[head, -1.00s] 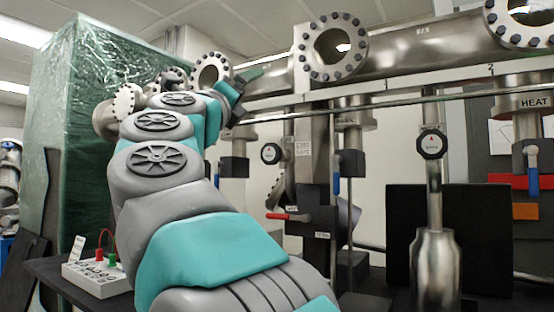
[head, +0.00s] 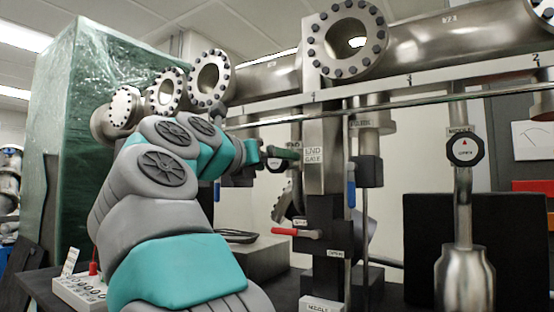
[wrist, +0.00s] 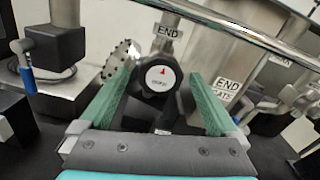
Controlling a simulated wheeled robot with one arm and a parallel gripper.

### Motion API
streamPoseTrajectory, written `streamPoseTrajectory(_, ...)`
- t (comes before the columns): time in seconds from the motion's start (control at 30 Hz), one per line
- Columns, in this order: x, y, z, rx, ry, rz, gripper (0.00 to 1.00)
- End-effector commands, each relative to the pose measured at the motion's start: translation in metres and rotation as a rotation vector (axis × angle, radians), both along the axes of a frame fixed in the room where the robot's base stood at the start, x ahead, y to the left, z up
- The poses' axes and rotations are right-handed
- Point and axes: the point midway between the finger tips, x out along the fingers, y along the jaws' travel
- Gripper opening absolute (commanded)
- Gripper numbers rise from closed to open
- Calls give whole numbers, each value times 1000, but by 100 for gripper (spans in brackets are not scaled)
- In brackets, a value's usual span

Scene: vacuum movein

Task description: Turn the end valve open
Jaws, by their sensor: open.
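The end valve is a black knob with a white face and a red arrow; in the wrist view its knob (wrist: 162,78) sits near the middle, under a label (wrist: 168,31) reading END. My gripper (wrist: 163,74) is open, with one green finger on each side of the knob and nothing shut between them. Whether the fingers touch the knob is unclear. In the head view my gripper (head: 287,154) reaches the knob (head: 275,166), which is partly hidden behind the fingers and beside a metal post with an END GATE label (head: 313,155).
A second black knob (head: 465,150), labelled MIDDLE, stands to the right on a pipe. A red lever (head: 297,232) is below the end valve. A horizontal rail (wrist: 235,28) crosses above my fingers. A black block with a blue handle (wrist: 28,80) stands at left.

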Motion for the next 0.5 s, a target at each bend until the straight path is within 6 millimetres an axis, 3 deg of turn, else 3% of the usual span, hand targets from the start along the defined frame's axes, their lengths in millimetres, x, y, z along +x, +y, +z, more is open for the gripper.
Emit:
streamPoseTrajectory(0.17,14,-10,1,0,1,-1,96)
streamPoseTrajectory(0.4,16,-11,0,-1,-1,-1,96)
streamPoseTrajectory(0.5,16,-11,0,-1,-1,-1,86)
